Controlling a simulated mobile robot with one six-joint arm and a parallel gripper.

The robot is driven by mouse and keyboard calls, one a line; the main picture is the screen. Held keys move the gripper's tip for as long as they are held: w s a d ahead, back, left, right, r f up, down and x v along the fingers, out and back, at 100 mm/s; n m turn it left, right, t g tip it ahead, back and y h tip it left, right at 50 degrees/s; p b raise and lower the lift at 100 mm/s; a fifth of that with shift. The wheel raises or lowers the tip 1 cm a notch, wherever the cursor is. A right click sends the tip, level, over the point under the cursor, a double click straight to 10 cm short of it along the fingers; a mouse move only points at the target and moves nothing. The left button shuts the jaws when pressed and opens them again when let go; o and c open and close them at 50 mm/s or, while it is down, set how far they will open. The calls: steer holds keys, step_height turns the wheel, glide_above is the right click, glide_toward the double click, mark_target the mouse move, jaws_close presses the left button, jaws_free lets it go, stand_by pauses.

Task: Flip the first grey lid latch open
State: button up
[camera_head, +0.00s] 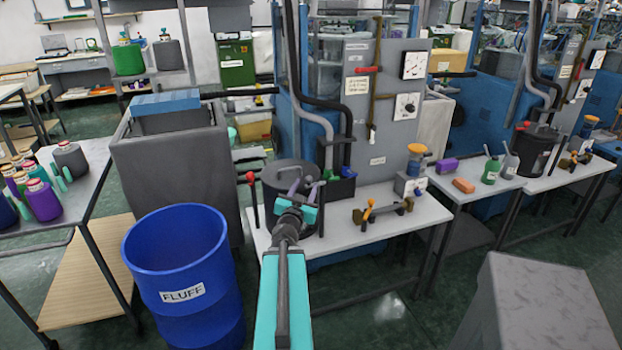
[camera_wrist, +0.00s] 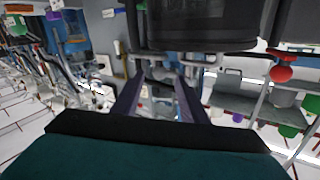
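A dark grey lidded pot (camera_head: 277,178) stands on the near left bench, partly behind my gripper. My gripper (camera_head: 303,187) is over the pot's right side in the head view, with its two purple-grey fingers spread. In the wrist view the fingers (camera_wrist: 158,85) are apart with nothing held between them. A large dark rounded body (camera_wrist: 205,22), likely the pot, fills the top of that view just beyond the fingertips. I cannot make out the grey lid latch clearly in either view. I cannot tell whether my gripper touches the pot.
A red-knobbed lever (camera_head: 250,178) stands left of the pot; a red knob (camera_wrist: 281,73) shows in the wrist view. A black box with hoses (camera_head: 339,186) is close right of my gripper. A blue FLUFF barrel (camera_head: 182,255) stands left. A second dark pot (camera_head: 531,150) is farther right.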

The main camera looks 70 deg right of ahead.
steer(key=shift+w+d+f+b, duration=0.1)
steer(key=shift+d+b, duration=0.4)
steer(key=shift+d, duration=0.65)
steer(key=shift+w+d, duration=0.2)
steer(key=shift+d, duration=1.05)
steer(key=shift+w+d, duration=0.15)
steer(key=shift+d, duration=1.1)
steer(key=shift+w+d, duration=0.2)
steer(key=shift+d, duration=1.05)
steer(key=c, duration=0.9)
steer(key=shift+d, duration=0.2)
jaws_close()
steer(key=shift+a, duration=0.2)
